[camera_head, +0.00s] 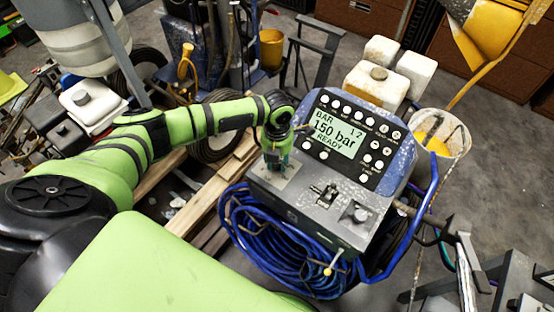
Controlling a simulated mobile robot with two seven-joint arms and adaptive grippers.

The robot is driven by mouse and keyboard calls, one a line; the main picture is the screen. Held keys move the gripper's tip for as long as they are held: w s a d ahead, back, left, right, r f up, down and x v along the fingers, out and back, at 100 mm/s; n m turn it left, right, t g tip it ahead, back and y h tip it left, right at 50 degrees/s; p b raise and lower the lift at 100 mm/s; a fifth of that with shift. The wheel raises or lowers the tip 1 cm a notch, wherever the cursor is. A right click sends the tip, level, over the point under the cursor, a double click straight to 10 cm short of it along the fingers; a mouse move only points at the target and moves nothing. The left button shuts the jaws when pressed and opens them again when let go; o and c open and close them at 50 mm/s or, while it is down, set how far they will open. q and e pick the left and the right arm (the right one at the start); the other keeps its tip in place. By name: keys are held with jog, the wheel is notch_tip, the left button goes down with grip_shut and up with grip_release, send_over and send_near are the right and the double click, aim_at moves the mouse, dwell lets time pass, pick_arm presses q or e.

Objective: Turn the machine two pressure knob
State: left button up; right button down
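The machine's grey control box (300,205) carries a tilted panel with a lit display (335,135) that reads "BAR 12", "150 bar", "READY". Round buttons surround the display. My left gripper (274,163) points down at the light plate, left of the display. It hides whatever sits on that plate. Its fingers are too small and covered to show open or shut. My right gripper is not in view.
A coiled blue hose (275,245) hangs below the box, and a blue tube frame (408,240) runs along its right side. A white bucket (442,140) stands at right. Wooden boards (190,212) lie to the left. Grey floor is open at far right.

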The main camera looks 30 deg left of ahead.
pick_arm(q)
jog(key=o, duration=0.4)
notch_tip(320, 180, up, 12)
dwell(0.5)
jog(key=shift+d, duration=0.1)
